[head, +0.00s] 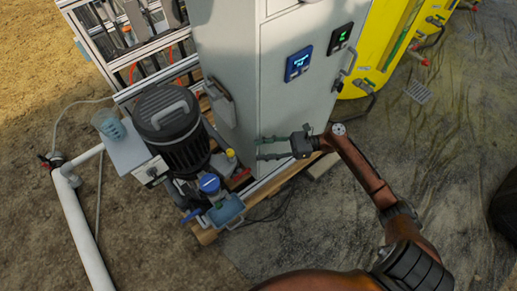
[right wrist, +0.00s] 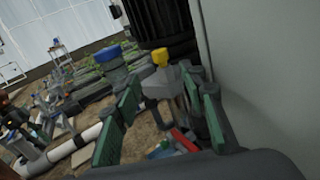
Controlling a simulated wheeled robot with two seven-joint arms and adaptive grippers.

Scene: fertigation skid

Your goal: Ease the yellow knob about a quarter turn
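The yellow knob (head: 231,153) is small and sits low beside the black ribbed pump motor (head: 170,125), close to the cabinet's lower corner. It also shows in the right wrist view (right wrist: 160,57), ahead of the fingertips and between them in the picture. My right gripper (head: 261,148) comes in from the right along the cabinet front, fingers apart and pointing left at the knob. In the right wrist view my right gripper (right wrist: 168,88) is open and empty, with a gap to the knob. My left gripper is not in view.
The grey cabinet (head: 232,60) stands close beside the right fingers. A blue-capped housing (head: 209,184) and a blue-handled valve lie left of and below the knob. A red part (head: 238,179) sits low nearby. A white pipe (head: 84,225) runs at left. Open ground lies in front.

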